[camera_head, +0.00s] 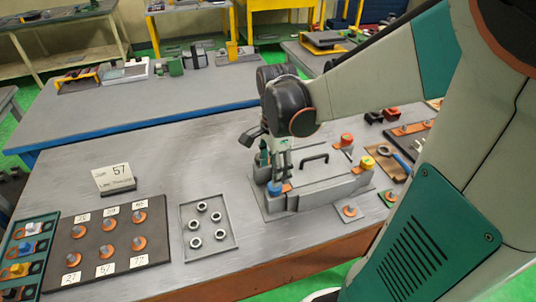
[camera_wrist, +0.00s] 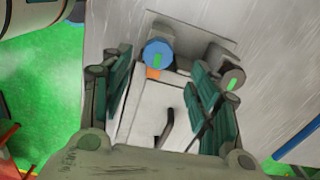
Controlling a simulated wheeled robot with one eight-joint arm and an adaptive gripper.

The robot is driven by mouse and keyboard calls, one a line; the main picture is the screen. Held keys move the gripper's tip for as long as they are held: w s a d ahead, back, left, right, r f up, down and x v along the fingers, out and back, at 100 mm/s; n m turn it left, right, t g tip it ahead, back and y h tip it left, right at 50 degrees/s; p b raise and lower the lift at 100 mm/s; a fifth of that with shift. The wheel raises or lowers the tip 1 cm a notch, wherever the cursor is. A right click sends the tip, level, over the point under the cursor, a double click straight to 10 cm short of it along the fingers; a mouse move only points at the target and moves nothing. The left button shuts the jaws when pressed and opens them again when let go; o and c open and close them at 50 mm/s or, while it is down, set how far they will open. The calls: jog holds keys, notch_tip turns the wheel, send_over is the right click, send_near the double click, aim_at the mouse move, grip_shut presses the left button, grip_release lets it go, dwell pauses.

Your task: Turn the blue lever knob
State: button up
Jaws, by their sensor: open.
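The blue lever knob (camera_head: 274,188) sits on the front left corner of a grey fixture (camera_head: 318,188) on the table. In the wrist view the knob (camera_wrist: 158,52) is a blue round top with a green mark, above an orange part. My gripper (camera_head: 281,172) points down just over that corner, its fingers apart and empty. In the wrist view the knob lies beyond and between the fingers of my gripper (camera_wrist: 158,78). I cannot tell whether a finger touches it. A dark grey knob with a green mark (camera_wrist: 232,78) shows beside the right finger.
The fixture has a black handle (camera_head: 314,160), a red knob (camera_head: 346,140) and a yellow knob (camera_head: 367,162). A tray of nuts (camera_head: 226,247) and a dark board with orange parts (camera_head: 72,245) lie to the left. Bare table lies between tray and fixture.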

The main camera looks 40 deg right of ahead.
jog(key=shift+s+a+r, duration=0.1)
jog(key=shift+s+r, duration=0.1)
jog(key=shift+r, duration=0.75)
jog(key=s+a+r+n+t, duration=0.2)
jog(key=a+n, duration=0.4)
jog(key=n, duration=0.4)
jog(key=s+a+r+n+t, duration=0.2)
jog(key=a+r+n+t, duration=0.2)
jog(key=n, duration=0.6)
jog(key=shift+s+a+r+t, duration=0.4)
jog(key=shift+a+t, duration=0.2)
jog(key=shift+a, duration=0.6)
jog(key=shift+f, duration=0.1)
